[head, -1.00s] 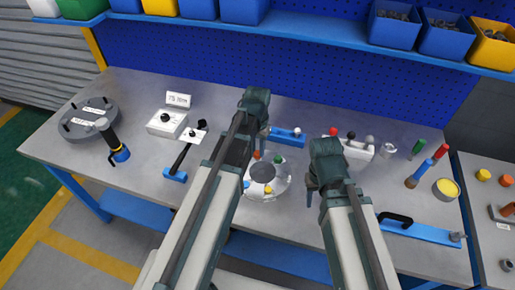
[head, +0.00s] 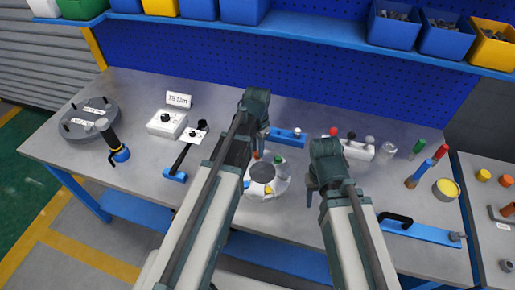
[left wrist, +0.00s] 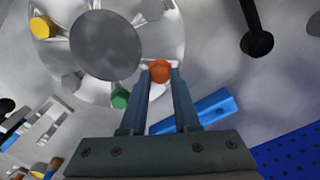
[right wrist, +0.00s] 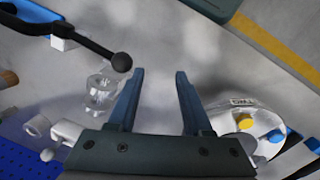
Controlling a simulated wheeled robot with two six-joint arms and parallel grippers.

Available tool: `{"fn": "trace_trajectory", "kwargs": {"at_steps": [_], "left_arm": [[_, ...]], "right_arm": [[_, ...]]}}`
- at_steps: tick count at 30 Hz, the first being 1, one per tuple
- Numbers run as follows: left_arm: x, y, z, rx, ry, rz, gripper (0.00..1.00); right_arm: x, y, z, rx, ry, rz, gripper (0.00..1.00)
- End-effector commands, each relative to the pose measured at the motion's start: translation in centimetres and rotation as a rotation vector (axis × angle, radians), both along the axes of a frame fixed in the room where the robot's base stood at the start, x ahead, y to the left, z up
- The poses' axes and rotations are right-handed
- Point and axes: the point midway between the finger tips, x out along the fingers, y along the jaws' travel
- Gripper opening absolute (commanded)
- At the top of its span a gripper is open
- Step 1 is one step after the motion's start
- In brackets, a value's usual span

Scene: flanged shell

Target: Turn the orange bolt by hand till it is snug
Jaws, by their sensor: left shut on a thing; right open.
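The orange bolt (left wrist: 160,71) stands at the rim of the round flanged shell (head: 253,191), beside the shell's grey centre. It also shows in the head view (head: 256,155), next to my left gripper. My left gripper (left wrist: 161,72) is shut on the orange bolt's head, a fingertip on each side. The bolt's shank is hidden, so I cannot tell how deep it sits. A green bolt (left wrist: 120,98) and a yellow bolt (left wrist: 42,27) are also on the shell. My right gripper (right wrist: 160,75) is open and empty, above the table to the right of the shell.
A blue bar (head: 288,137) lies just behind the shell, close to my left gripper. A white block with ball knobs (head: 358,150) stands behind my right gripper. A blue tool with a black handle (head: 420,231) lies at the front right. A grey disc (head: 88,118) lies far left.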

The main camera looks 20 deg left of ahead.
Motion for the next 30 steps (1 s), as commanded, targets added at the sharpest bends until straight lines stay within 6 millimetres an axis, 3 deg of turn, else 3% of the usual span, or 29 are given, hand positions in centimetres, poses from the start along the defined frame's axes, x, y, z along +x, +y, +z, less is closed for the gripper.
{"fn": "trace_trajectory", "kwargs": {"at_steps": [4, 5, 9, 22, 30], "left_arm": [[0.2, 0.1, 0.1, 0.002, -0.004, 0.002, 0.00], [0.2, 0.1, 0.1, 0.002, -0.004, 0.002, 0.33], [0.1, 0.1, 0.1, 0.002, -0.002, 0.002, 0.58], [0.0, 0.0, 0.3, 0.001, -0.001, 0.002, 0.60], [0.0, 0.0, 2.5, 0.001, -0.001, 0.002, 0.60]], "right_arm": [[0.0, 0.0, 0.1, 0.000, 0.000, 0.000, 0.50], [0.0, 0.0, 0.1, 0.000, 0.000, 0.000, 0.50], [0.0, 0.0, 0.1, 0.000, 0.000, 0.000, 0.50], [0.0, 0.0, 0.3, 0.000, 0.000, 0.000, 0.50], [0.0, 0.0, 2.5, 0.000, 0.000, 0.000, 0.50]]}}
